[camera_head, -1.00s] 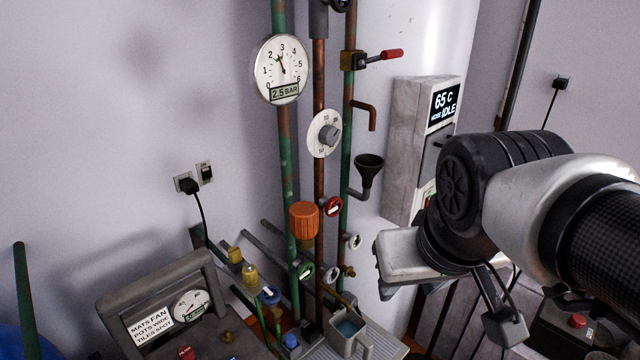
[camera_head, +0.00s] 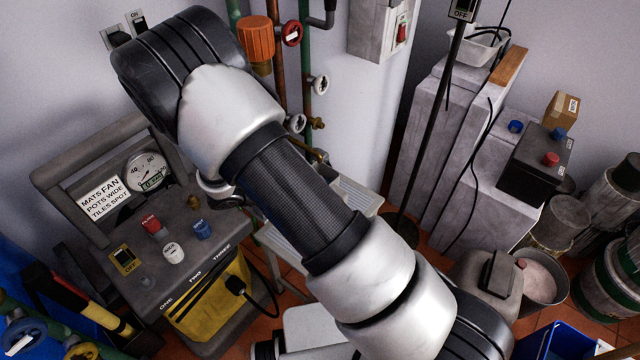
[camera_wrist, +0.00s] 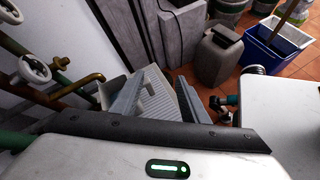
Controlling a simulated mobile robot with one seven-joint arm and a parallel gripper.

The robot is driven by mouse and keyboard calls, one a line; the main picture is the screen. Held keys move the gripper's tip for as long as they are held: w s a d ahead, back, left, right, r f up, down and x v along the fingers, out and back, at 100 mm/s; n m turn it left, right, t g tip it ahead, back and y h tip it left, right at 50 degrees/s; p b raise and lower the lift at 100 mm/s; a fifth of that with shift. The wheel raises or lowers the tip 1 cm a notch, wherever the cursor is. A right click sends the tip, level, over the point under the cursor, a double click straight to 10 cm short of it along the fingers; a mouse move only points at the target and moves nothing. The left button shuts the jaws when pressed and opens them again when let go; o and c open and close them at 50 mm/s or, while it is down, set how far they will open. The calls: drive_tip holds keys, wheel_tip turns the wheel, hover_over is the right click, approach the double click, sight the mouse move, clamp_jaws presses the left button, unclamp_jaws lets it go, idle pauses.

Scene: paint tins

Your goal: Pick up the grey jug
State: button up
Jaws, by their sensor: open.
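The grey jug (camera_wrist: 146,101) is partly visible in the wrist view, between my finger pads and close to the left one, over a ribbed grey tray. My gripper (camera_wrist: 156,86) is open, with the dark right finger clear of the jug. Whether the left finger touches it I cannot tell. In the head view my arm covers the jug and the gripper.
The ribbed tray (camera_head: 358,195) shows beside my arm. Pipes with valves (camera_wrist: 35,68) stand close on the left. A control panel (camera_head: 150,255) is at left; a grey jerrycan (camera_head: 487,283) and blue bin (camera_head: 560,342) are at right.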

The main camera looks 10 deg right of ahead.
wheel_tip(320, 180, down, 16)
drive_tip(key=a+n+t+b, duration=0.3)
drive_tip(key=n+t, duration=0.1)
drive_tip(key=n, duration=0.3)
drive_tip(key=x, duration=0.3)
drive_tip(key=b+x, duration=0.1)
drive_tip(key=x, duration=0.3)
drive_tip(key=b+x, duration=0.1)
drive_tip(key=x, duration=0.3)
drive_tip(key=shift+w+d+r, duration=0.2)
drive_tip(key=shift+w, duration=0.1)
drive_tip(key=shift+b+x, duration=0.8)
drive_tip(key=shift+x, duration=2.4)
drive_tip(key=shift+s+d+r, duration=0.1)
drive_tip(key=shift+d+r, duration=0.05)
drive_tip(key=shift+r, duration=0.05)
drive_tip(key=c, duration=0.9)
drive_tip(key=shift+r, duration=0.1)
clamp_jaws()
